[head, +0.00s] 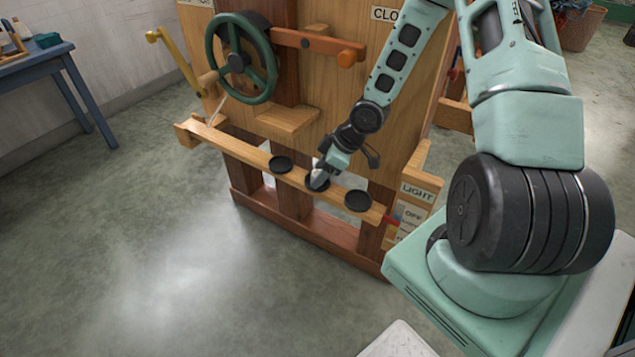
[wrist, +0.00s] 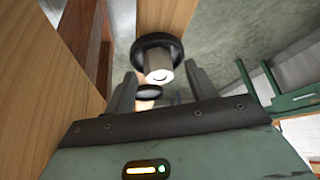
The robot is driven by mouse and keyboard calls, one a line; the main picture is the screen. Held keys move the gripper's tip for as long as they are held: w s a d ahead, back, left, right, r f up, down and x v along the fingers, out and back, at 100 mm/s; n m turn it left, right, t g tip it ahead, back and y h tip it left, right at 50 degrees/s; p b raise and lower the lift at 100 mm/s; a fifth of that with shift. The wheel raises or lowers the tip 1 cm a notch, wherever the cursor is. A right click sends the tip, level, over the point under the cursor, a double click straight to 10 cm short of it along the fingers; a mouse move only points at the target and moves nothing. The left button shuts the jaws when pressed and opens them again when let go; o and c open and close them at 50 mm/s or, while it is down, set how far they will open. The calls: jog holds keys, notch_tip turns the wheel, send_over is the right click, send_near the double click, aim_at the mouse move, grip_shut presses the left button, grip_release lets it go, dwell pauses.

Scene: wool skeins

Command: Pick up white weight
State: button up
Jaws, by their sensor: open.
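The white weight (wrist: 160,75) is a small pale cylinder standing in a black round cup (wrist: 152,44) in the wrist view. In the head view the white weight (head: 317,173) shows as a small pale spot at the middle cup (head: 317,184), partly hidden by my gripper. My gripper (head: 340,163) is at that cup, in front of the wooden board. In the wrist view my gripper (wrist: 161,84) is open, with one finger to each side of the weight. I cannot tell whether the fingers touch it.
The cups sit on a wooden rail (head: 235,147); a left cup (head: 281,164) and a right cup (head: 358,200) flank the middle one. A green wheel (head: 241,59) and a LIGHT panel (head: 417,193) are on the board. The floor at left is clear.

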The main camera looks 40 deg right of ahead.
jog(key=shift+f, duration=0.1)
jog(key=c, duration=1.2)
